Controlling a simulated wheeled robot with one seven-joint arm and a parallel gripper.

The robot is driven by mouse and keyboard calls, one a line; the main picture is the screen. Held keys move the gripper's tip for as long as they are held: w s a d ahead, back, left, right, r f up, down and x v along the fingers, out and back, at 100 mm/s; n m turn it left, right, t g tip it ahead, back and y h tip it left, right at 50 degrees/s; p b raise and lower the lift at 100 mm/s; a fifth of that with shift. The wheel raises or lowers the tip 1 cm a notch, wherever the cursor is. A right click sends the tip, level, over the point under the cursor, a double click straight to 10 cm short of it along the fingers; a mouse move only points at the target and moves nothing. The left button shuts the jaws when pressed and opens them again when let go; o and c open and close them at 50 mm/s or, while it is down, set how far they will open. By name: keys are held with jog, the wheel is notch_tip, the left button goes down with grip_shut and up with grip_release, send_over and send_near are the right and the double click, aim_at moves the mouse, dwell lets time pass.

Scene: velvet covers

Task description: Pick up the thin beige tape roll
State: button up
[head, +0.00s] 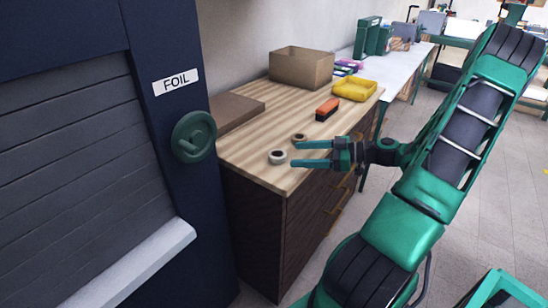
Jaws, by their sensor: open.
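A pale beige-white tape roll (277,157) with a dark centre lies flat near the front end of the striped wooden top (245,165). A smaller, flatter brownish roll (299,138) lies just behind it. I cannot tell surely which one is the thin beige roll. My gripper (293,155) is open, its two green fingers pointing left. Their tips are just right of the pale roll, with nothing visible between them. The brownish roll is just beyond the upper fingertip. I cannot tell how high the fingers are above the top.
An orange and black block (327,109), a yellow tray (354,90) and an open cardboard box (301,68) stand farther back on the top. A flat brown box (232,112) lies at the left. A dark blue cabinet (190,215) labelled FOIL, with a green knob (194,137), stands close at the left.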

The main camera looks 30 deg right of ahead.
aim_at(283, 155)
jog(key=shift+w+a+f, duration=0.15)
jog(key=shift+w+a, duration=0.2)
jog(key=shift+w, duration=0.15)
jog(key=shift+x, duration=2.65)
jog(key=shift+a, duration=0.1)
jog(key=shift+s, duration=0.1)
jog(key=c, duration=1.1)
